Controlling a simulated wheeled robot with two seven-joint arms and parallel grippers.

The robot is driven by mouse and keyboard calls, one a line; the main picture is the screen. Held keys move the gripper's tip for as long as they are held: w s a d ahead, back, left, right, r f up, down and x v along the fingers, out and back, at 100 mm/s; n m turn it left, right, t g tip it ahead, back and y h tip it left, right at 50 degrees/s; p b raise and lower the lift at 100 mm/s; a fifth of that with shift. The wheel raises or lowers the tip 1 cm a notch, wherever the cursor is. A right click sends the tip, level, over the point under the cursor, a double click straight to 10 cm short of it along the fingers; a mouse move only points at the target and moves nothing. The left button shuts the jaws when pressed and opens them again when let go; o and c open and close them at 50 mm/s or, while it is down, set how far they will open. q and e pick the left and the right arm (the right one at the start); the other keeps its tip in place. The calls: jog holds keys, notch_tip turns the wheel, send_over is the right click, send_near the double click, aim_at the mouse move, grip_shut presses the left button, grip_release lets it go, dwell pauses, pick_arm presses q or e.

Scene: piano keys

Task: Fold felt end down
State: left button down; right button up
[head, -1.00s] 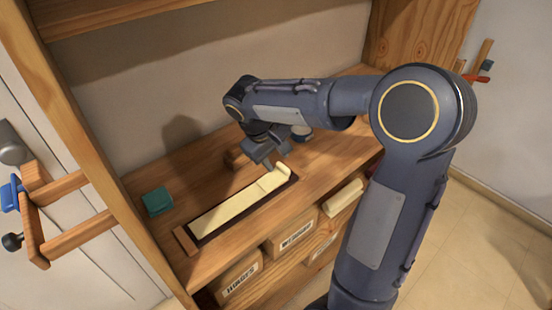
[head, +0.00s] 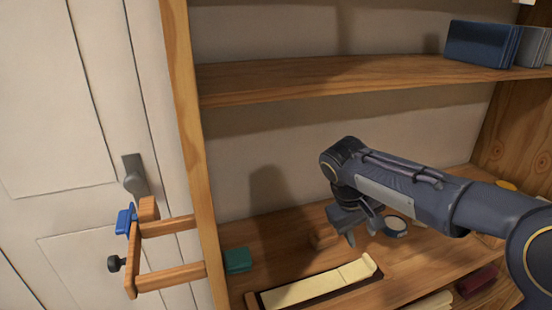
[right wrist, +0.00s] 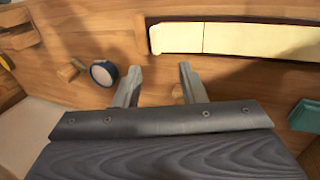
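A long cream strip (head: 320,288) lies in a dark-edged holder on the wooden shelf. Its right end piece (head: 372,264), likely the felt end, stands up a little. In the right wrist view the strip (right wrist: 255,40) runs along the top, with a seam near its left part and its end piece (right wrist: 158,40) at the left. My right gripper (head: 364,236) hangs above the shelf just behind that end, apart from it. In the right wrist view its two fingers (right wrist: 159,85) are spread with nothing between them. My left gripper is not in view.
A teal block (head: 237,260) sits left of the strip. A small wooden block (head: 323,238) and a round white-and-blue tin (head: 396,226) stand behind it. A shelf post (head: 190,150) and a wooden clamp-like frame (head: 150,270) are at left. An upper shelf (head: 320,80) runs overhead.

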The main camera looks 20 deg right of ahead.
jog(key=s+a+t+y+p, duration=0.1)
jog(key=s+a+y, duration=0.2)
jog(key=s, duration=0.7)
jog(key=shift+s+a+m+t+y, duration=0.2)
jog(key=shift+s+m+t+y, duration=0.2)
jog(key=shift+y, duration=0.1)
jog(key=shift+o, duration=0.2)
jog(key=s+a+f+m+t+y+p, duration=0.1)
jog(key=s+a+f+t+y, duration=0.2)
jog(key=s+a, duration=0.3)
jog(key=shift+s+a+m+y, duration=0.3)
jog(key=shift+s+m, duration=0.1)
jog(key=shift+s, duration=0.65)
jog(key=o, duration=0.5)
jog(key=shift+s+a+f, duration=0.1)
jog(key=shift+a, duration=0.15)
jog(key=shift+o, duration=0.6)
jog(key=r+n+g+h+p, duration=0.2)
jog(key=n+g+h+p, duration=0.25)
jog(key=n, duration=1.55)
send_over(370, 259)
jog(key=shift+s+a+f+g+y, duration=0.15)
jog(key=shift+f+g+y, duration=0.1)
jog(key=shift+g+y, duration=0.15)
jog(key=shift+f+n, duration=0.2)
jog(key=shift+n, duration=0.1)
jog(key=shift+f, duration=0.3)
notch_tip(370, 259, down, 7)
